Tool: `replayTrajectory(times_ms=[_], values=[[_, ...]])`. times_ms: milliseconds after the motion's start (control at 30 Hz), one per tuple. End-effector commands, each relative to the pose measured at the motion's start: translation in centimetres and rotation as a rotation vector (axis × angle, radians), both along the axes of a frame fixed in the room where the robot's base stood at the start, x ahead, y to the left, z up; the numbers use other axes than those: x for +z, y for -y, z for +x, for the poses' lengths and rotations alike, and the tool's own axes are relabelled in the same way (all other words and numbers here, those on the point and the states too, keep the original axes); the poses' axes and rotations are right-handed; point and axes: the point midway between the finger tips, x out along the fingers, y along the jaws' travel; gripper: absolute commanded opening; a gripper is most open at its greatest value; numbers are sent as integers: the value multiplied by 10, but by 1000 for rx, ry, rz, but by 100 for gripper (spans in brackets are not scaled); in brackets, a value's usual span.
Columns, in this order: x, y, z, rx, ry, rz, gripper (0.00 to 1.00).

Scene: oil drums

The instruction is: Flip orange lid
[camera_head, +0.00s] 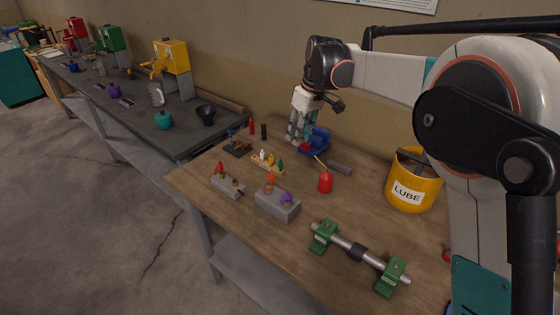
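A small orange lid-like piece (271,178) sits at the back left of a grey block (277,206) on the wooden table. Its exact shape is too small to tell. A purple piece (286,197) sits on the same block, to its right. My gripper (295,141) points down behind these, towards the back of the table, next to a blue vise-like object (318,139). It is apart from the orange piece. The fingers are small and partly overlap the objects behind, so their opening and any contact are unclear.
A smaller grey block (228,186), a rack of coloured bottles (266,161), a red oil can (325,182) and a yellow LUBE bucket (410,186) stand around. A shaft on green supports (357,252) lies in front. A dark bench (135,115) extends left. Bare wood shows left of the shaft.

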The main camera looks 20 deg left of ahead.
Motion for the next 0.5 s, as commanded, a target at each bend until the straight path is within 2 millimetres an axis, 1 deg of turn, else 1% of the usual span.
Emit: replayTrajectory(times_ms=[33, 100, 200, 333, 400, 500], values=[[-3, -21, 3, 29, -9, -38, 23], [-7, -42, 5, 55, -20, -88, 23], [-13, -65, 6, 85, -30, -151, 23], [-18, -83, 5, 107, -35, -201, 23], [-20, -88, 4, 112, -35, -215, 23], [-25, -90, 4, 113, -36, -222, 23]])
